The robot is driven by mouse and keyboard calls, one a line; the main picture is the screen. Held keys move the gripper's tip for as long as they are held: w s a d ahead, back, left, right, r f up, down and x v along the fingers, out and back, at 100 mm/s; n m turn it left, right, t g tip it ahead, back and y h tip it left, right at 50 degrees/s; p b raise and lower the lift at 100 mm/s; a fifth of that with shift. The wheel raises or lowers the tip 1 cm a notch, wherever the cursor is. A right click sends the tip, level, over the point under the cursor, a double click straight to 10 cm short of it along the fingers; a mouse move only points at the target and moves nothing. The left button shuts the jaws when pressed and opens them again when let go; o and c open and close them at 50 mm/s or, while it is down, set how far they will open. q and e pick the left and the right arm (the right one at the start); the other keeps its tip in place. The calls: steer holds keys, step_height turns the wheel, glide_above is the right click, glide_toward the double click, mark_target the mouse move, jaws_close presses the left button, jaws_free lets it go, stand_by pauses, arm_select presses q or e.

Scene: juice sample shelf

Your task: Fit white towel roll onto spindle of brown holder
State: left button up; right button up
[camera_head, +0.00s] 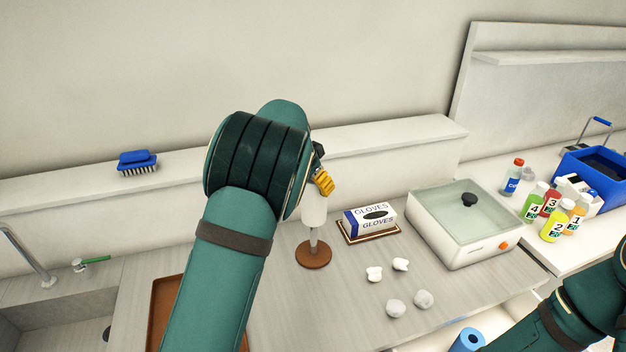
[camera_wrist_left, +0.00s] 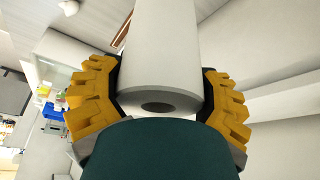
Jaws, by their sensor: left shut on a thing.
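The white towel roll (camera_head: 314,211) hangs upright in the head view, partly hidden by my left arm. My left gripper (camera_head: 323,181) is shut on it. In the left wrist view the yellow fingers press the white roll (camera_wrist_left: 158,50) from both sides, and the dark hole in its near end shows. The brown holder (camera_head: 313,256) stands on the counter directly below the roll in the head view. Its pale spindle (camera_head: 314,240) shows under the roll's lower end. I cannot tell whether the spindle's tip is inside the roll. My right gripper is out of view.
A gloves box (camera_head: 371,219) on a brown-edged tray is right of the holder. Several white lumps (camera_head: 396,306) lie in front. A white glass-topped bath (camera_head: 470,221) stands further right, near bottles (camera_head: 553,226). A brown tray (camera_head: 164,308) lies left, partly behind my arm.

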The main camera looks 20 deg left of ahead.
mark_target(313, 220)
arm_select(q)
steer(key=shift+f, duration=0.1)
stand_by(0.5)
steer(key=shift+f+b, duration=4.9)
steer(key=shift+f, duration=1.45)
stand_by(1.0)
